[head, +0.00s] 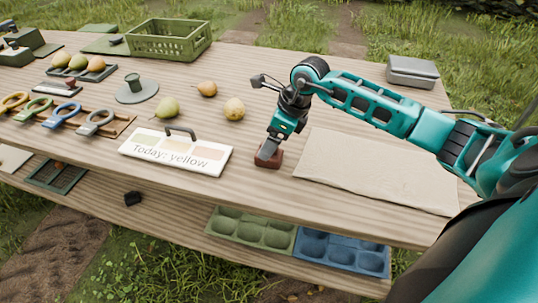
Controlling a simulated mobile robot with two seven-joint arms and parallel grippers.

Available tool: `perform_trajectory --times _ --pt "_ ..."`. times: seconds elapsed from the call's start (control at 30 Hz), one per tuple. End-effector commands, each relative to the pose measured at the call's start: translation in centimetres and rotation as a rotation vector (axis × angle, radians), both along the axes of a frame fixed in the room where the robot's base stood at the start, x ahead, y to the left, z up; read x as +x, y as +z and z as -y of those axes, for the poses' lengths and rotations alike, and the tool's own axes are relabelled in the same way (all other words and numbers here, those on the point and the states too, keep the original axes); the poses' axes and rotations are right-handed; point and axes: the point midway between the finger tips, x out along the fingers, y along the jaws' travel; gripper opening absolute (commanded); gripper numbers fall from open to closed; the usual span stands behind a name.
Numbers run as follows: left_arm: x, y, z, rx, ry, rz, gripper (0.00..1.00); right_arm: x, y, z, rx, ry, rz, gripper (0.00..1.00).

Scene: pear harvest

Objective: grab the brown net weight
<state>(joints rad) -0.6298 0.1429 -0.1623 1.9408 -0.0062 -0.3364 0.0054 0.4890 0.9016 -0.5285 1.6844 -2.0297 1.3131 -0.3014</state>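A small reddish-brown block (264,161), which looks like the brown net weight, sits on the wooden table near its front edge, left of the beige cloth. My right gripper (270,149) points down directly over it, with its fingertips at the block's top. The fingers hide part of the block. I cannot tell whether they are open around it or closed on it. My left gripper is out of view.
The flat beige cloth (370,175) lies to the right. Green (250,241) and blue (343,264) moulded trays are on the lower shelf. A green crate (170,48) is behind.

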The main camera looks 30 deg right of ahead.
Motion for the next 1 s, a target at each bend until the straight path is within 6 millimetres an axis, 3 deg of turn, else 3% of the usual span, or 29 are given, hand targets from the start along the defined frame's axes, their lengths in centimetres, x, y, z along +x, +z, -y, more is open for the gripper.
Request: perform_trajectory --times 0.2,0.53,1.0 --pt "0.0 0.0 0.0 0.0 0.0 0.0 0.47 0.4 -3.2 -1.0 0.003 0.0 -0.003 0.83" --pt "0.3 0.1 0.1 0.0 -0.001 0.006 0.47 0.7 -4.0 -1.1 0.001 0.0 -0.001 0.83" --pt "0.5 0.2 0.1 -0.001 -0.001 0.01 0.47 0.7 -3.9 -1.1 0.001 0.0 -0.001 0.39"
